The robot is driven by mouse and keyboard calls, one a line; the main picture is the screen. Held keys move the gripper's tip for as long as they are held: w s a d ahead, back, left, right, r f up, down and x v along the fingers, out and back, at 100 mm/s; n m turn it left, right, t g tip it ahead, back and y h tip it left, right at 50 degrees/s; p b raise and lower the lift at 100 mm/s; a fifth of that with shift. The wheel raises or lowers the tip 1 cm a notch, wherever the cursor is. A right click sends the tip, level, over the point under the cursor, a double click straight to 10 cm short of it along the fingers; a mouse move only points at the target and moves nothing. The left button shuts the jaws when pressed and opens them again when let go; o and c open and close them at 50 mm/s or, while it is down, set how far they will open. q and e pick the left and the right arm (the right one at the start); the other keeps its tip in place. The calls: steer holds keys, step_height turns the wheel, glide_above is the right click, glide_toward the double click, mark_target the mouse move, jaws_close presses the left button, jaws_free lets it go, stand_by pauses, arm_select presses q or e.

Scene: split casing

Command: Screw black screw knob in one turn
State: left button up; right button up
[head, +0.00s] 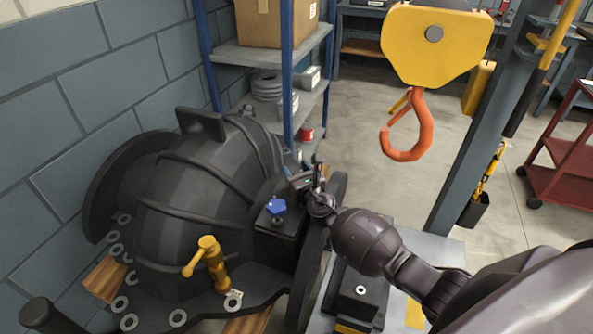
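My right gripper (308,184) is at the right side of the dark split casing (205,190), above the black block on its flange. Its fingers are small and dark against the casing, so I cannot tell whether they are open or shut. I cannot clearly make out a black screw knob; it may be hidden at the fingers. A blue knob (276,206) stands on top of the black block (278,232), just left of my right gripper and apart from it. My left gripper is not in view.
A yellow valve-like handle (208,262) stands on the casing's front flange among several washers (178,317). A yellow hoist block (436,45) with an orange hook (408,130) hangs at upper right. A blue-posted shelf (265,56) stands behind. The floor (375,185) behind my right arm is clear.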

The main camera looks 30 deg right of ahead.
steer(key=o, duration=0.3)
steer(key=shift+s+a+p, duration=0.15)
steer(key=shift+s+p, duration=0.15)
steer(key=shift+s, duration=2.4)
steer(key=shift+s+a+p, duration=0.15)
steer(key=shift+s+p, duration=0.15)
steer(key=shift+s, duration=2.4)
